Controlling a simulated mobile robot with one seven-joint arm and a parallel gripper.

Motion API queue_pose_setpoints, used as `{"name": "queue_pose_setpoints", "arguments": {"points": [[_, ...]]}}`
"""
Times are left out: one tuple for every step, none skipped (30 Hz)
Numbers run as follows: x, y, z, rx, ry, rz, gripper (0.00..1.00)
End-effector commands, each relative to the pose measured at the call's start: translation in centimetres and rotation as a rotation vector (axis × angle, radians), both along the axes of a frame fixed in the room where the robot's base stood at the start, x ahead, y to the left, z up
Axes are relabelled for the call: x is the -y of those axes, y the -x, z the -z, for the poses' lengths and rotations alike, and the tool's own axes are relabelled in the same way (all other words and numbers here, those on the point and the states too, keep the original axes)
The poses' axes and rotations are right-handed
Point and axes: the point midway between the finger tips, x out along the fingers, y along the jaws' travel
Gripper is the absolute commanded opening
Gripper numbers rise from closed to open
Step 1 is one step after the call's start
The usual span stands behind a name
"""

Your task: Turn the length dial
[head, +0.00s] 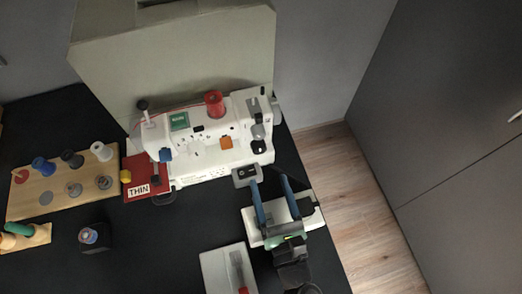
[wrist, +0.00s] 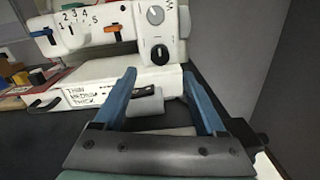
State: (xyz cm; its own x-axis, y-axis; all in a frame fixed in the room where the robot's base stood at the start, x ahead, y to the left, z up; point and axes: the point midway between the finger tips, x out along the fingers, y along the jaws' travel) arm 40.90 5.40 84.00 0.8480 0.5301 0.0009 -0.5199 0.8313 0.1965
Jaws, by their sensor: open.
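A white sewing machine (head: 205,145) stands at the back of the dark table; it also fills the top of the wrist view (wrist: 120,72). Its right column carries a round grey knob (wrist: 155,15) and, lower, a round black knob (wrist: 160,54) with a pale mark. A numbered dial face (wrist: 76,22), marked 1 to 5, is at the upper left. I cannot read which one is the length dial. My gripper (head: 269,180) is open and empty in front of the machine's right end. In the wrist view its blue fingers (wrist: 158,73) are below the black knob, apart from it.
A grey block (wrist: 145,103) lies low between my fingers and the machine. An orange lever (head: 225,142) and blue lever (head: 165,155) stick out. Floor (head: 345,190) lies right.

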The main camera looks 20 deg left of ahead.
Motion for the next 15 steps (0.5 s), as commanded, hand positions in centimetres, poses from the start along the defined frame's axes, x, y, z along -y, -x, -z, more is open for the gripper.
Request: {"name": "queue_pose_setpoints", "arguments": {"points": [[-0.7, -1.1, -0.2, 0.004, 0.000, -0.004, 0.73], [-1.1, -1.6, -0.2, 0.003, -0.001, -0.004, 0.73], [-1.5, -2.3, -0.2, 0.004, 0.000, -0.005, 0.73], [-1.8, -2.8, -0.2, 0.003, 0.000, -0.004, 0.73], [-2.1, -3.3, -0.2, 0.003, 0.000, -0.004, 0.73], [-2.5, -4.0, -0.1, 0.003, -0.001, -0.003, 0.73], [-2.8, -4.4, -0.2, 0.003, 0.000, -0.003, 0.73], [-3.0, -4.8, -0.1, 0.002, 0.000, -0.004, 0.73], [-3.3, -5.3, -0.1, 0.002, 0.000, -0.003, 0.73], [-3.5, -5.6, -0.1, 0.003, 0.000, -0.003, 0.73], [-3.7, -5.9, -0.1, 0.003, 0.000, -0.002, 0.73], [-3.9, -6.2, -0.1, 0.002, 0.001, -0.001, 0.73], [-4.0, -6.4, -0.1, 0.002, 0.001, 0.000, 0.73], [-4.1, -6.5, -0.1, 0.002, 0.001, 0.000, 0.73], [-4.2, -6.7, -0.1, 0.001, 0.002, -0.001, 0.73]]}}
